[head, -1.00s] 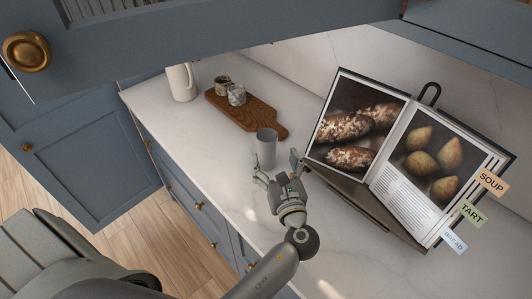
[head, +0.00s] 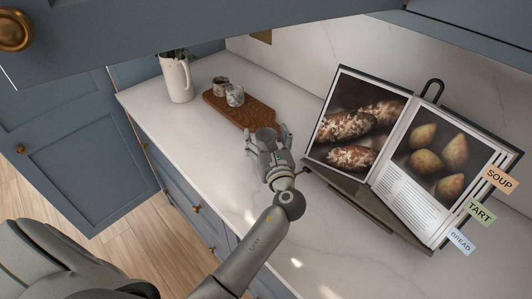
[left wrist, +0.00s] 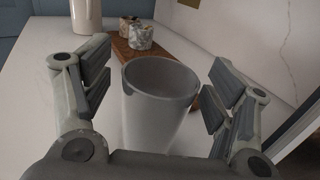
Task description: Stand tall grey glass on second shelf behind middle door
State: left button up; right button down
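The tall grey glass (left wrist: 158,108) stands upright on the white counter in the left wrist view, between the spread fingers of my left gripper (left wrist: 160,100). Its rim and upper wall show; its base is hidden by the gripper's body. In the head view the glass (head: 266,134) is mostly hidden behind my left gripper (head: 266,138), which is open around it. I see no clear contact between fingers and glass. My right gripper is not in view. The shelves and the middle door's interior are not visible.
A wooden board (head: 243,107) with two small speckled cups (head: 235,96) lies beyond the glass. A white pitcher (head: 176,78) stands farther back. An open cookbook (head: 400,150) on a stand is close on the right. Blue cupboard doors with brass knobs (head: 14,30) hang over the counter.

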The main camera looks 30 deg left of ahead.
pick_arm(q)
jog(key=c, duration=1.4)
grip_shut()
